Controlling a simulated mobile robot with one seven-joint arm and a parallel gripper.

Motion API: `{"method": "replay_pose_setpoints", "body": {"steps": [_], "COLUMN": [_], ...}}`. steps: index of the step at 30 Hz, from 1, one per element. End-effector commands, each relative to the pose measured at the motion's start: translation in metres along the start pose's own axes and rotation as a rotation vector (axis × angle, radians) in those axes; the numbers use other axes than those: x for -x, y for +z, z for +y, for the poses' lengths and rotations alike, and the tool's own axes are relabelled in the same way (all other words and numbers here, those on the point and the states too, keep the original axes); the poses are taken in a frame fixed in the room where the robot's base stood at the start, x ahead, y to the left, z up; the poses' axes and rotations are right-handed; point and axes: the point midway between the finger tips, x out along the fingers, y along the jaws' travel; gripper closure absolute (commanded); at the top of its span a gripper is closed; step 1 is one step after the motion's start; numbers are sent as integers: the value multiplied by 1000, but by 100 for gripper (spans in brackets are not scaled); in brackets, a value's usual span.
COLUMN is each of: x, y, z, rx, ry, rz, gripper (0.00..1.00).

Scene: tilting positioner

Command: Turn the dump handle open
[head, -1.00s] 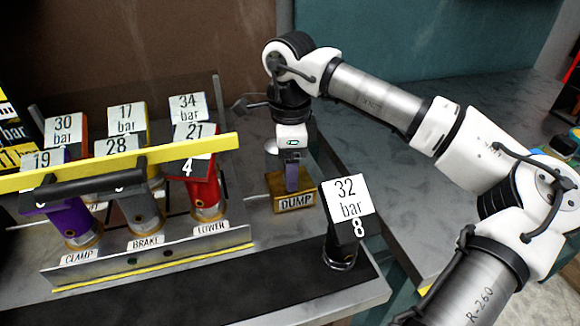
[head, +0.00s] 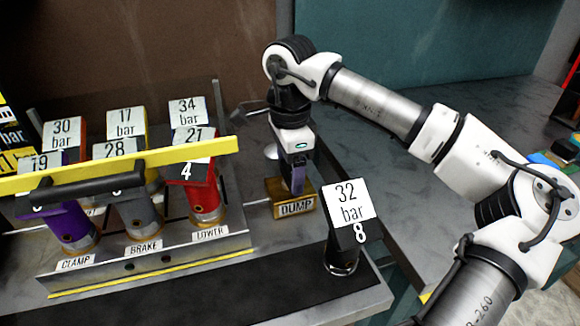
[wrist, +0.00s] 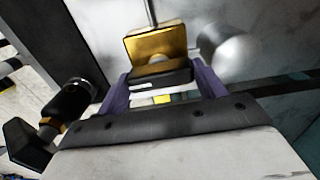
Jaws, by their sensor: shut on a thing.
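The brass dump block (head: 278,207), labelled DUMP, stands on the grey bench right of the valve rack. My gripper (head: 297,188) is just above it, pointing down and a little tilted. In the wrist view, the purple fingers of my gripper (wrist: 162,80) stand on both sides of a dark bar, which looks like the dump handle (wrist: 165,77), and are shut on it. The brass block (wrist: 150,45) shows just beyond the bar. In the head view my fingers and wrist hide most of the handle, so its exact angle cannot be told.
A black post tagged 32 bar (head: 347,205) stands close right of the block. The rack at left has several tagged handles behind a yellow bar (head: 120,163). A silver rounded knob (wrist: 235,52) is close beside my gripper.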

Motion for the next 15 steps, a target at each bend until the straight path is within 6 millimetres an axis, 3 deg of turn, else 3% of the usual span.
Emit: {"method": "replay_pose_setpoints", "body": {"steps": [1, 5, 15], "x": [1, 1, 0], "y": [0, 0, 0], "z": [0, 0, 0], "rx": [3, 2, 1], "ry": [-2, -1, -1], "rz": [-1, 0, 0], "gripper": [27, 10, 9]}}
